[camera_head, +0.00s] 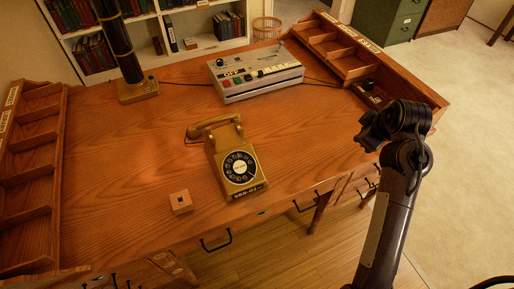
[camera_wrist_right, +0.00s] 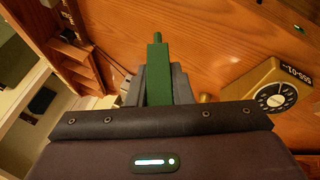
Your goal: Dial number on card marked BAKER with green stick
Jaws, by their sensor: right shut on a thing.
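The green stick (camera_wrist_right: 158,68) is gripped between the fingers of my right gripper (camera_wrist_right: 157,92), its narrow tip pointing away from the wrist. In the head view my right gripper (camera_head: 368,132) is over the desk's right end, well right of the phone; the stick cannot be made out there. The yellow rotary telephone (camera_head: 226,160) stands mid-desk, its black dial (camera_head: 239,168) facing up and forward, its handset (camera_head: 213,124) across the top. The phone also shows at the right of the wrist view (camera_wrist_right: 268,90). No card reading BAKER is legible. My left gripper is out of view.
A small wooden block (camera_head: 181,203) with a dark spot lies left of the phone. A grey button console (camera_head: 255,75) and a dark lamp post (camera_head: 120,45) stand at the back. Labelled wooden organisers line the left (camera_head: 30,150) and right (camera_head: 340,55) ends. The desk's centre-left is clear.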

